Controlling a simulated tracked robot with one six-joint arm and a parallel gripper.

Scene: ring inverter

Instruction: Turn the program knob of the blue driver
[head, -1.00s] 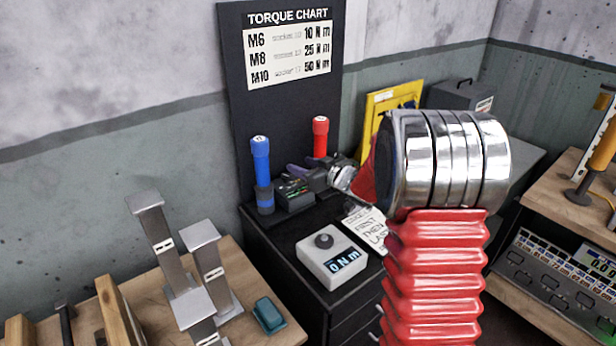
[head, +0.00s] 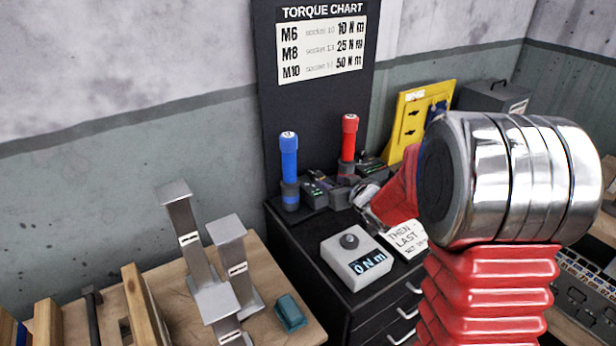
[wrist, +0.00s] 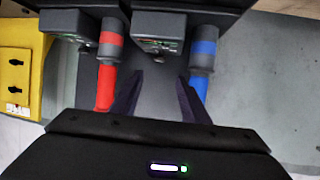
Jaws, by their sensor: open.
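The blue driver (head: 289,160) stands upright in a dark holder at the back left of the black cabinet. In the wrist view the blue driver (wrist: 199,75) is at the right, just past the right fingertip. Its program knob cannot be made out clearly; a small round dark part (wrist: 158,59) shows below the middle station. The red driver (head: 349,138) stands to its right and also shows in the wrist view (wrist: 106,75). My gripper (wrist: 158,85) is open and empty, its fingers between the two drivers. In the head view my arm partly hides the gripper.
A grey tester box (head: 357,258) with a knob and a "0 N m" display sits on the cabinet front. A paper card (head: 407,238) lies beside it. A yellow panel (head: 415,110) stands behind. Grey metal posts (head: 182,225) stand on the wooden bench at left.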

